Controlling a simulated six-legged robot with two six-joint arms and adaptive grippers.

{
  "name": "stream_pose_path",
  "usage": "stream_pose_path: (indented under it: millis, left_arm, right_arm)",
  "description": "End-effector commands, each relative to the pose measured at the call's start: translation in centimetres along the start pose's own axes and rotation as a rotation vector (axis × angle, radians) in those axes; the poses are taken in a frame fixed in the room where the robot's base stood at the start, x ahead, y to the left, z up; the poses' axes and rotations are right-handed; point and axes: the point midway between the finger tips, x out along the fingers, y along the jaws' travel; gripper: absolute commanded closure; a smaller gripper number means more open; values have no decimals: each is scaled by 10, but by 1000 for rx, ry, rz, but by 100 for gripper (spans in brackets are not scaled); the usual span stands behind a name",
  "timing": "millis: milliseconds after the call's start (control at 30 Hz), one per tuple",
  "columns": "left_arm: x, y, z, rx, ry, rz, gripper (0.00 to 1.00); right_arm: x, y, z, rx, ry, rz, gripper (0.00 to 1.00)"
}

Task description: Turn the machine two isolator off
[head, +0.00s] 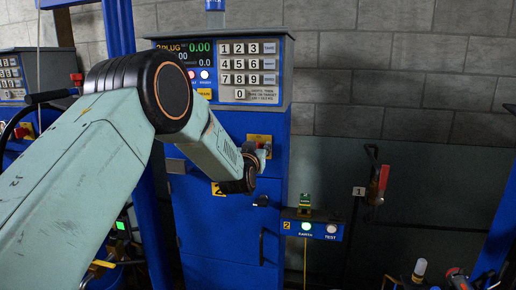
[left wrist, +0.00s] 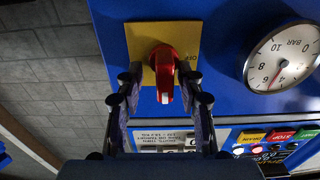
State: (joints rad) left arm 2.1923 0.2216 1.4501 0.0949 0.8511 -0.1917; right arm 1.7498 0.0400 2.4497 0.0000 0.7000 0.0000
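The isolator is a red rotary handle (left wrist: 164,70) with a white mark on a yellow plate (left wrist: 148,78). In the left wrist view the handle points down the picture, and an OFF label sits at the plate's right side. The plate also shows in the head view (head: 254,138) on the front of the blue machine (head: 215,235), which bears a yellow 2 tag. My left gripper (left wrist: 166,82) is open, one finger on each side of the handle, with visible gaps. In the head view my left gripper (head: 262,152) is at the plate, partly hiding the handle. My right gripper is not in view.
A pressure gauge (left wrist: 282,57) and a row of buttons (left wrist: 265,140) are near the isolator. A keypad (head: 248,65) is above it. A small box with lit lamps (head: 313,228) is to the lower right. A red-handled lever (head: 382,180) is further right. Another machine is at left.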

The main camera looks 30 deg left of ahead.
Motion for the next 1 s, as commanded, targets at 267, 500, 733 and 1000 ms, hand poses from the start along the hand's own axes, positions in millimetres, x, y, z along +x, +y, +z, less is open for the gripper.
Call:
stream_pose_path:
  millis: [267,500,733,1000]
  left_arm:
    - [0,0,0,-1,1,-1,81]
    - [0,0,0,0,1,-1,100]
    - [0,0,0,0,0,0,100]
    - [0,-1,0,-48,1,0,100]
  right_arm:
    - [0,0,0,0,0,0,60]
    - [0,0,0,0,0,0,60]
    - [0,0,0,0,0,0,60]
    - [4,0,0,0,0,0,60]
